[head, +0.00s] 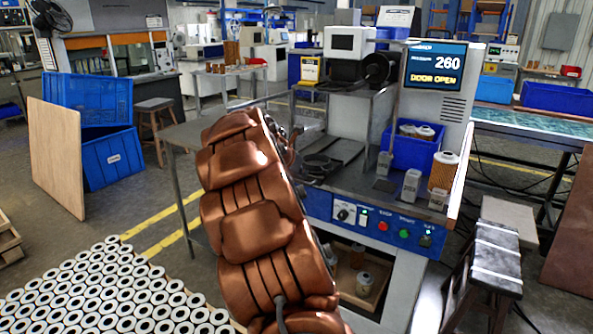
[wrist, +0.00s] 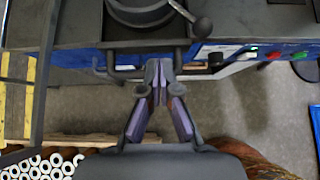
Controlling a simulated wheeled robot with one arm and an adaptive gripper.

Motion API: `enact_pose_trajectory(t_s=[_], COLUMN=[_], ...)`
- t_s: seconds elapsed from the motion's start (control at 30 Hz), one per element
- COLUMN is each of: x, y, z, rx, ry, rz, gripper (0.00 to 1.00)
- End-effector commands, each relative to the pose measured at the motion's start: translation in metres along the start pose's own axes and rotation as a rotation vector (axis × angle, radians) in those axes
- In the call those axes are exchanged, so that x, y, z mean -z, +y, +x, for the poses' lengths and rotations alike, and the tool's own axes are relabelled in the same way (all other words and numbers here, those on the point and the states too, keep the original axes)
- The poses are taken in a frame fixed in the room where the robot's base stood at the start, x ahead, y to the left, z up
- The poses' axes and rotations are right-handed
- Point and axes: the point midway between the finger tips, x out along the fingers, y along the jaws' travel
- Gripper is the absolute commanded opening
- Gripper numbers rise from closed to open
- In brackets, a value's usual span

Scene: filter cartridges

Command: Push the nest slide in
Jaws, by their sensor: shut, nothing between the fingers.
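In the wrist view, my gripper (wrist: 158,72) is shut and empty, its fingertips pointing at the machine's front edge. Just beyond them is the dark nest slide (wrist: 118,48), jutting out over the blue front panel; I cannot tell whether the tips touch it. A dark round nest (wrist: 140,14) sits behind its front bar, cut off by the top of the picture. A lever with a ball knob (wrist: 202,27) is to its right. In the head view my copper-coloured arm hides the gripper and most of the slide. The machine's screen (head: 436,67) reads 260 and DOOR OPEN.
The front panel (head: 370,222) has a knob and coloured buttons. A blue bin (head: 412,150) with filters, grey blocks and a large filter cartridge (head: 443,171) stand on the right of the worktop. A stool (head: 494,255) is at right.

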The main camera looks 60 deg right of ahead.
Motion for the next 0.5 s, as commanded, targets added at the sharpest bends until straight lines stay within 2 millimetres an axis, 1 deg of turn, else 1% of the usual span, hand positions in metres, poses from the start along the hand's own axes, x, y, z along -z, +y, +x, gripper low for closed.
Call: enact_pose_trajectory(t_s=[0.03, 0.2, 0.33, 0.5], x=[0.001, 0.002, 0.002, 0.002], y=[-0.001, -0.001, -0.001, -0.001], z=[0.009, 0.027, 0.033, 0.034], rx=[0.003, 0.005, 0.004, 0.003], ry=[0.002, 0.004, 0.004, 0.003], rz=[0.000, -0.002, -0.001, -0.001], gripper=[0.00, 0.00, 0.00, 0.00])
